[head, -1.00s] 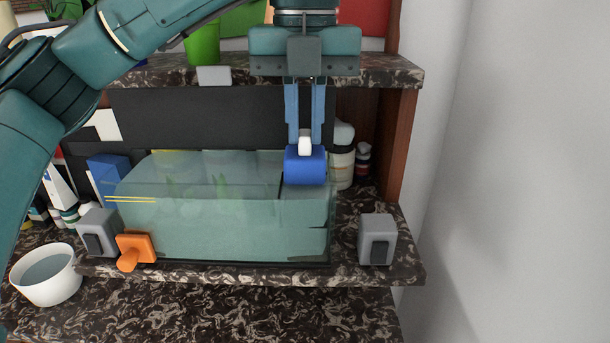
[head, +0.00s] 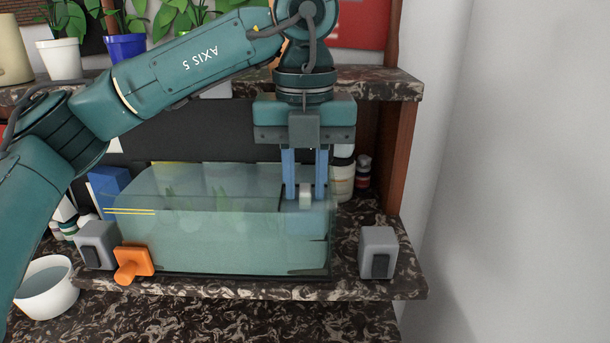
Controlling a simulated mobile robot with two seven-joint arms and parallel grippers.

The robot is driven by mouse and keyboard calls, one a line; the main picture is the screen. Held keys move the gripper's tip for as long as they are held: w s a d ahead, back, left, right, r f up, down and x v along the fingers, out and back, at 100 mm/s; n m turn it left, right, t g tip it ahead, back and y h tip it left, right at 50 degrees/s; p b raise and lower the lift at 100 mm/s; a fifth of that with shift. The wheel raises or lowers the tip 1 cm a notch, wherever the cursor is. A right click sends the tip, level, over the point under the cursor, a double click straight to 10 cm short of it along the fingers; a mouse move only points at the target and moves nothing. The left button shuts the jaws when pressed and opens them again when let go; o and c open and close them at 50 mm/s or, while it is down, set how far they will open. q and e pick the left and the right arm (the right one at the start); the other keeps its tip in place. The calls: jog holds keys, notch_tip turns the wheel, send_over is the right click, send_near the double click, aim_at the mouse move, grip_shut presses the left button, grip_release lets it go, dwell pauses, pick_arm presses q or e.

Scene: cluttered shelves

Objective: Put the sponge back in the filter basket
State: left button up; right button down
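The sponge (head: 306,222) is a blue block with a pale tab (head: 305,195) on top. In the head view it sits low in the right end of the glass tank (head: 220,240), looking pale through the glass. The filter basket's outline cannot be clearly told from the tank's right compartment, where the sponge is. My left gripper (head: 305,192) points straight down, its two blue fingers on either side of the tab. A narrow gap shows between each finger and the tab, so it is open. My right gripper is not in view.
Grey boxes (head: 378,252) (head: 97,246) flank the tank. An orange knobbed piece (head: 134,263) stands at its front left. A white bowl (head: 46,288) is at lower left. Jars (head: 342,181) stand behind the right end. The upper shelf (head: 385,84) overhangs close behind my gripper.

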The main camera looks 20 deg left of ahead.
aim_at(305, 190)
pick_arm(q)
jog(key=shift+o, duration=1)
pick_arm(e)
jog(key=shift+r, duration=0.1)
pick_arm(q)
jog(key=shift+r, duration=0.2)
notch_tip(305, 190, up, 12)
jog(key=p, duration=0.2)
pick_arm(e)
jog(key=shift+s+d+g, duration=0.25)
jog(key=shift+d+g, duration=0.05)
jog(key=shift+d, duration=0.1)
